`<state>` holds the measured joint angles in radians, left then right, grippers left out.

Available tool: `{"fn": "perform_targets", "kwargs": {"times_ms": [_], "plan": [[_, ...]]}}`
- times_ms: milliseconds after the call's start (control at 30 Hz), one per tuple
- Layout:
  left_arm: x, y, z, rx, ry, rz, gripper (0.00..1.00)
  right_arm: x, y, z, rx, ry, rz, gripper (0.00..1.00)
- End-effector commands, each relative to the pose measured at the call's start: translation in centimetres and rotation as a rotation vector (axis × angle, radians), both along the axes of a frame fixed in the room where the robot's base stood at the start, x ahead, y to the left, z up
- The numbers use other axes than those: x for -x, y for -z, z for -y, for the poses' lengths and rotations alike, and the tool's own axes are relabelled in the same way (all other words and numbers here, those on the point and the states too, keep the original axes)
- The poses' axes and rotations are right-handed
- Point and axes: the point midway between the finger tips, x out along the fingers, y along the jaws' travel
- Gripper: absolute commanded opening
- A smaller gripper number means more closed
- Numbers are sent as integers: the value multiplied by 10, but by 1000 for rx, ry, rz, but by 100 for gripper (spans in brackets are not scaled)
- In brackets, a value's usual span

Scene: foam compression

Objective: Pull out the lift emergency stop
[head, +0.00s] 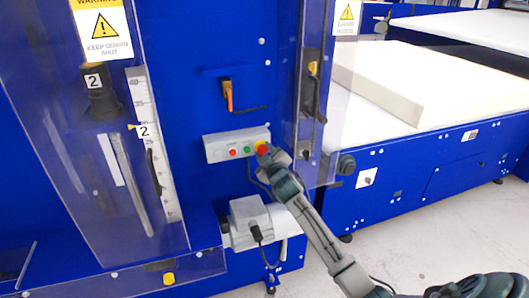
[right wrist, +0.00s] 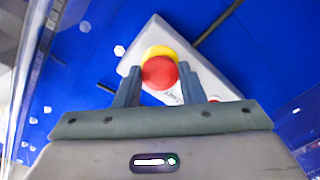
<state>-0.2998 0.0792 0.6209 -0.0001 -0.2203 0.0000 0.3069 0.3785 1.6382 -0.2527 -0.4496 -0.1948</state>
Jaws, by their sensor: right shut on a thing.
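The lift emergency stop (head: 262,149) is a red mushroom button on a yellow base at the right end of a grey control box (head: 225,146). In the right wrist view the red button (right wrist: 160,73) sits between the two fingers, with the yellow ring behind it. My right gripper (head: 266,153) is at the button and shut on it; in the right wrist view the fingers (right wrist: 159,88) stand on either side of it. In the head view the gripper partly hides the button. My left gripper is not in view.
The box also carries a green button (head: 247,149) and a smaller red button (head: 233,152). A clear guard panel (head: 312,95) stands just right of the box. A grey motor housing (head: 250,217) is below. A foam block (head: 385,85) lies on the table at right.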

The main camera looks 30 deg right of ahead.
Motion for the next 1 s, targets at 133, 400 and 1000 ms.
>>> {"fn": "perform_targets", "kwargs": {"times_ms": [133, 400, 1000], "plan": [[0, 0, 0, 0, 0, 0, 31, 0, 0, 0, 0, 0, 0, 8], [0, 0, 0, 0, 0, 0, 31, 0, 0, 0, 0, -1, -1, 8], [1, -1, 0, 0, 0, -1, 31, 6, 1, -1, -1, -1, 0, 67]]}}
